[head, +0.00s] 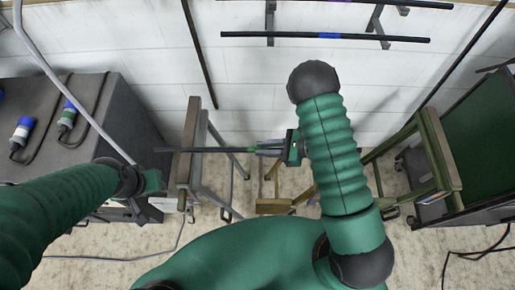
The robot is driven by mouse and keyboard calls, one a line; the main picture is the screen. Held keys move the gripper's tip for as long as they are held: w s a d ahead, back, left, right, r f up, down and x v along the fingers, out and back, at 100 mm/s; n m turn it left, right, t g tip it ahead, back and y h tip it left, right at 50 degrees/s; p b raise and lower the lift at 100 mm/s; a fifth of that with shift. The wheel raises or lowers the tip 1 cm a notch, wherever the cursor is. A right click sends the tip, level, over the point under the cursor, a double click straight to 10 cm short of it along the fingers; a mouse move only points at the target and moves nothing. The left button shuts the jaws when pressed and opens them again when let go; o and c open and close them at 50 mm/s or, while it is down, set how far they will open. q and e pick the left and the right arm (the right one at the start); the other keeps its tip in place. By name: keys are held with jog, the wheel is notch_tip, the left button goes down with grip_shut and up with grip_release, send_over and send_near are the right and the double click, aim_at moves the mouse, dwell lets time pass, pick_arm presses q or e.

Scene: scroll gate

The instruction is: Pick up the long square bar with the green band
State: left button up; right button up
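The long dark bar (222,150) runs left to right across the top of the left trestle (185,165), its left end jutting past it. A small green band (251,149) shows on it just left of my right gripper's fingers. My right gripper (268,147) is at the bar beside the band; I cannot tell whether its fingers are closed on it. The bar's right part is hidden behind the gripper and arm. My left gripper (163,202) is left of the left trestle, below the bar's left end and apart from it; its opening is unclear.
A bar with a blue band (290,35) and another bar (415,4) are on wall brackets. A grey cabinet (60,115) with plugs and cables stands left. A second trestle (438,150) and a green-topped bench (490,150) stand right. Cables lie on the floor.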

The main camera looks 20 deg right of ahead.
grip_shut()
dwell(0.8)
